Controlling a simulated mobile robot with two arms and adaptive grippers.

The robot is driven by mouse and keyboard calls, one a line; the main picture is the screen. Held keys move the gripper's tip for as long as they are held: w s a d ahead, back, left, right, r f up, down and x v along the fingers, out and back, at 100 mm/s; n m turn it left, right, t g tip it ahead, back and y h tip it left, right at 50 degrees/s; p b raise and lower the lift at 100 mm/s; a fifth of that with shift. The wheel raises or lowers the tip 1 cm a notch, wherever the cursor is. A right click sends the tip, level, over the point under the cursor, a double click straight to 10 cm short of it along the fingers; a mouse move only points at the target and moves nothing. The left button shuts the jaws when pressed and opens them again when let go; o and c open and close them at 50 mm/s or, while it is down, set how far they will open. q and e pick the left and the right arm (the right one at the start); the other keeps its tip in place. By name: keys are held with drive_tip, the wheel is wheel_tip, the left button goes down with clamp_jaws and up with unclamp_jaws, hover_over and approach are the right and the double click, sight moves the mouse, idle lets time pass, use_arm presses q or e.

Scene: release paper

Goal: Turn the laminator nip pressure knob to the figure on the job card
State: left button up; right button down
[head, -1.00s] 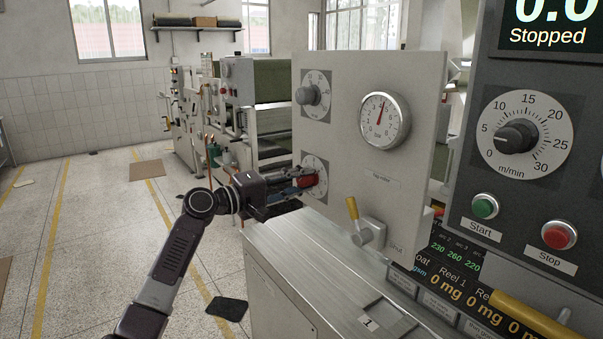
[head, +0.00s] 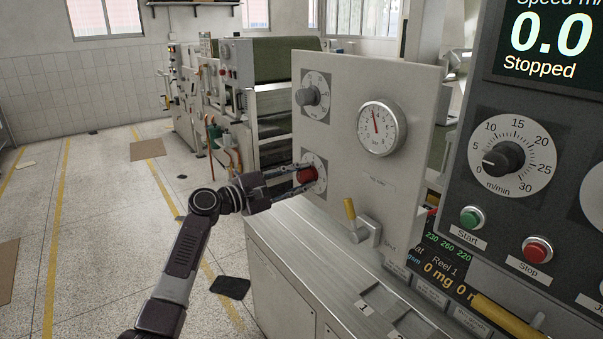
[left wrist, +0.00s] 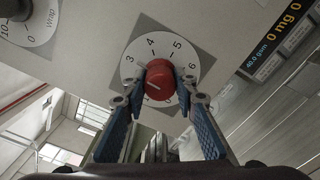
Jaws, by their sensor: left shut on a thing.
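The red knob (head: 307,174) sits on a white numbered dial (head: 320,172) low on the pale panel. In the left wrist view the red knob (left wrist: 160,79) has a white mark toward its lower left, and figures 3 to 6 show around the dial. My left gripper (head: 303,177) is shut on the red knob, with a finger on each side; its blue-padded fingers (left wrist: 163,82) touch the knob's sides. A round bar gauge (head: 381,128) on the panel has its red needle slightly left of straight up. I cannot make out a job card. My right gripper is out of view.
A grey knob (head: 311,95) is above the red one. A yellow-handled lever (head: 351,210) stands on the lower panel. At right is a dark console with a speed knob (head: 503,159), Start (head: 472,217) and Stop (head: 537,249) buttons. The floor at left is largely clear.

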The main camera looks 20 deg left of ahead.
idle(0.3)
use_arm(q)
drive_tip(key=o, duration=1.2)
drive_tip(key=shift+c, duration=0.2)
drive_tip(key=v, duration=1.2)
drive_tip(key=shift+a, duration=0.1)
